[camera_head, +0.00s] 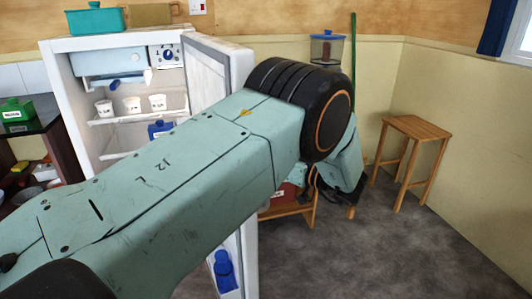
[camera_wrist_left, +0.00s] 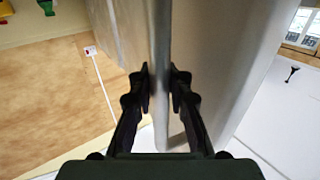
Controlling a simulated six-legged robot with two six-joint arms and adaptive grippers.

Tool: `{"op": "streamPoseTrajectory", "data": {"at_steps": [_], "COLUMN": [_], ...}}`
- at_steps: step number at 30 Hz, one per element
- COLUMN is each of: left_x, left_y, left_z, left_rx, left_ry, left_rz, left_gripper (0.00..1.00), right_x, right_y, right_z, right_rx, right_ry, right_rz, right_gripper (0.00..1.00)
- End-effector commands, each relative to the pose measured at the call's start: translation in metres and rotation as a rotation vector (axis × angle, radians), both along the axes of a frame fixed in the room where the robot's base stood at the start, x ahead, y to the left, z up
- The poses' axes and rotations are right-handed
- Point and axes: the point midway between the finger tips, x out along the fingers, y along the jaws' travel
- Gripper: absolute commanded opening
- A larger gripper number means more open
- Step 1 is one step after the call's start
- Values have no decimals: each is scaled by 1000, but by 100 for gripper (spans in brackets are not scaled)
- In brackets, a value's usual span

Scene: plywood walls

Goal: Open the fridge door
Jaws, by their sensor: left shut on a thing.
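The white fridge (camera_head: 72,75) stands at the left in the head view, with its interior in sight. Its door (camera_head: 218,62) stands open on the right side, inner face showing. My left arm crosses in front of the door and hides much of its middle. In the left wrist view the door (camera_wrist_left: 225,65) is a pale panel close up. My left gripper (camera_wrist_left: 161,78) is shut on a narrow upright part of the door, one finger on each side. I cannot tell whether this part is an edge or a handle. My right gripper is in neither view.
White cups (camera_head: 131,104) and a blue container (camera_head: 160,129) stand on the fridge shelves. A blue bottle (camera_head: 224,268) sits low in the door. A wooden stool (camera_head: 416,128) stands at the right. The grey floor (camera_head: 400,250) in front of it is clear.

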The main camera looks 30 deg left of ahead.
Motion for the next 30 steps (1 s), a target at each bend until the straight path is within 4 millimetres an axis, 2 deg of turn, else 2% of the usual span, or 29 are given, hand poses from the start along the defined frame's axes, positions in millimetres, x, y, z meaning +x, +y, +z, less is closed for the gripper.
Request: {"op": "streamPoseTrajectory", "data": {"at_steps": [19, 20, 28, 30], "left_x": [-1, -1, 1, 1], "left_y": [-2, -3, -2, -2], "left_z": [-3, -3, -1, -1], "left_rx": [-2, -2, 0, 0], "left_ry": [5, 5, 1, 1], "left_rz": [-3, -3, -2, -2], "left_gripper": [0, 17, 40, 40], "right_x": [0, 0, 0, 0], "right_y": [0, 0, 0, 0], "right_z": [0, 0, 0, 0], "right_rx": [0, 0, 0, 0], "right_ry": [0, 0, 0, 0], "right_rz": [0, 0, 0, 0], "right_gripper": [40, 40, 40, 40]}}
